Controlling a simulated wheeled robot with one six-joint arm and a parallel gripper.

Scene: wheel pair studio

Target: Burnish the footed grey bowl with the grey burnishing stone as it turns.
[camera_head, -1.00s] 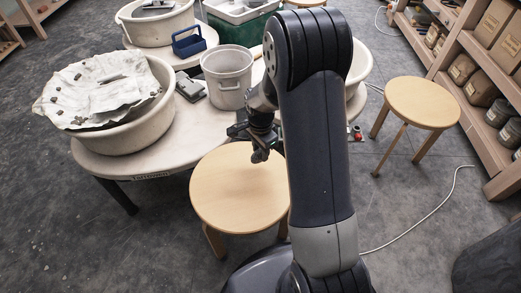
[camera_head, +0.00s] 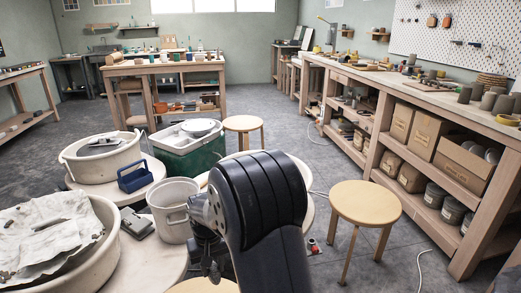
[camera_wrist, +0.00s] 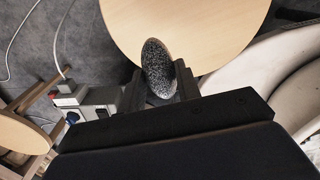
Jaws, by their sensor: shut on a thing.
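The grey speckled burnishing stone (camera_wrist: 157,62) shows in the wrist view. My gripper (camera_wrist: 159,82) is shut on it, and its rounded end sticks out past the fingers over a round wooden stool top (camera_wrist: 190,25). In the head view my gripper (camera_head: 212,268) is low in the picture, partly hidden by my arm, beside a pale bucket (camera_head: 174,212). I cannot pick out the footed grey bowl in either view. My arm hides most of the pale basin (camera_head: 308,212) to its right.
A basin with a crumpled cloth (camera_head: 45,232) stands at the left, and another basin (camera_head: 100,170) behind it. A blue caddy (camera_head: 134,177) sits near the bucket. A wooden stool (camera_head: 364,201) stands right of my arm. Shelving with boxes (camera_head: 425,135) lines the right side.

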